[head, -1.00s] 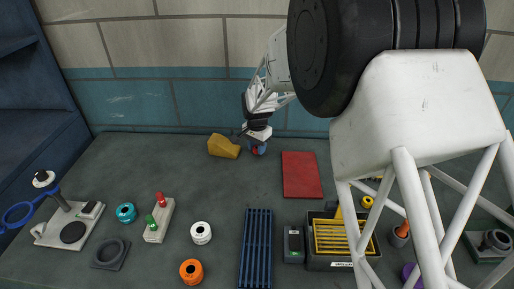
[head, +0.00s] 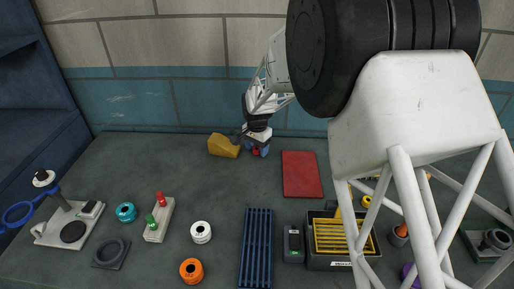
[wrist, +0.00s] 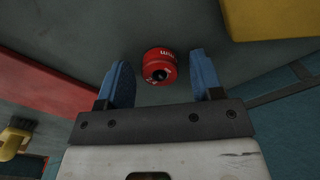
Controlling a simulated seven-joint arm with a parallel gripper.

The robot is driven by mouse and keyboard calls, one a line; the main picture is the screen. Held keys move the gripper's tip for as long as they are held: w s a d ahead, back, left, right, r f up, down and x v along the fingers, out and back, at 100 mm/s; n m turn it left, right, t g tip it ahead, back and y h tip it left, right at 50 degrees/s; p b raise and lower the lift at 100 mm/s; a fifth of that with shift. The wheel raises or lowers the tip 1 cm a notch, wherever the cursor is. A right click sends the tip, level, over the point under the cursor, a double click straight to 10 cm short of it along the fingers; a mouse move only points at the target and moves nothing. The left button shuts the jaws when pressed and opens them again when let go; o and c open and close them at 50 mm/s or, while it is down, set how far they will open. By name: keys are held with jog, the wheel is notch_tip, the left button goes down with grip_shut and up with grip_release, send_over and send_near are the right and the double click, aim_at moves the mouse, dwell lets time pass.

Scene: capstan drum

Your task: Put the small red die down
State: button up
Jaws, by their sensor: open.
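The small red die (wrist: 160,67) is a short red cylinder with pale lettering and a dark hole in its end. In the wrist view it sits between the blue fingertips of my gripper (wrist: 159,70), with a gap on both sides. In the head view the die (head: 256,152) is a small red spot at the back of the bench, between the spread fingers of my gripper (head: 257,150). The jaws are open and the die appears to rest on the bench. Its contact with the surface is hard to make out.
A yellow block (head: 223,146) lies close to the left of my gripper, and a red plate (head: 301,175) lies to its right. The tiled wall (head: 190,105) is just behind. Bench space in front is clear up to the blue grating (head: 256,245) and white ring (head: 201,232).

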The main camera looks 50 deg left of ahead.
aim_at(257, 148)
jog(key=shift+r, duration=0.15)
notch_tip(257, 148, up, 12)
dwell(0.7)
jog(key=shift+w+d, duration=0.1)
dwell(0.8)
